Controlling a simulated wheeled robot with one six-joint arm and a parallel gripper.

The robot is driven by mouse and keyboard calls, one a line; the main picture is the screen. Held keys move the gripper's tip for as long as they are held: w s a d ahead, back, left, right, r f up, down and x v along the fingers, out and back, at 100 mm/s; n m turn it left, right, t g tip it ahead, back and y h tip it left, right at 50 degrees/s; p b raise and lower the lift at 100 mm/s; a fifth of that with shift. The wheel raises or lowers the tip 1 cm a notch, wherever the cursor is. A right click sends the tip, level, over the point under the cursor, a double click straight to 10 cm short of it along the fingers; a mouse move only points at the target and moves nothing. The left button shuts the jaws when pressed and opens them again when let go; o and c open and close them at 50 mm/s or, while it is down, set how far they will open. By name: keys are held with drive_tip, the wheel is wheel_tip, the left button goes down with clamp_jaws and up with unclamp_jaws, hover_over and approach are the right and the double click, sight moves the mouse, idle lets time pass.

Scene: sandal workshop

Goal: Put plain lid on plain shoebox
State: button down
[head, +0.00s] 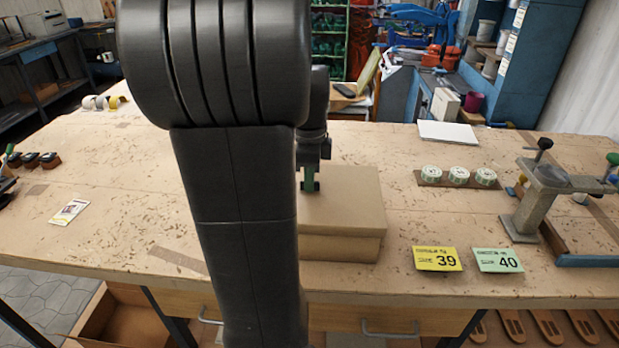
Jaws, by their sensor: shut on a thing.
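The plain brown lid (350,205) is over the plain shoebox (340,248) on the workbench, right of my arm. The lid covers the box top and its front edge overhangs the box wall slightly. I cannot tell whether it rests fully on the box or sits just above it. My gripper (310,186) is at the lid's left part, pointing down, shut on the lid. A small green part shows at the gripper. My arm hides the left side of the lid and box, and the exact grip is hard to see.
A yellow card marked 39 (437,259) and a green card marked 40 (497,260) lie right of the box. Several round rolls (458,175) sit on a strip behind them. A metal clamp stand (535,200) stands at far right. The bench (130,215) left of my arm is mostly clear.

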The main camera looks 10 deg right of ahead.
drive_tip(key=shift+f+b, duration=0.35)
drive_tip(key=shift+f, duration=0.35)
drive_tip(key=c, duration=1.5)
unclamp_jaws()
wheel_tip(320, 180, up, 14)
drive_tip(key=shift+f, duration=0.1)
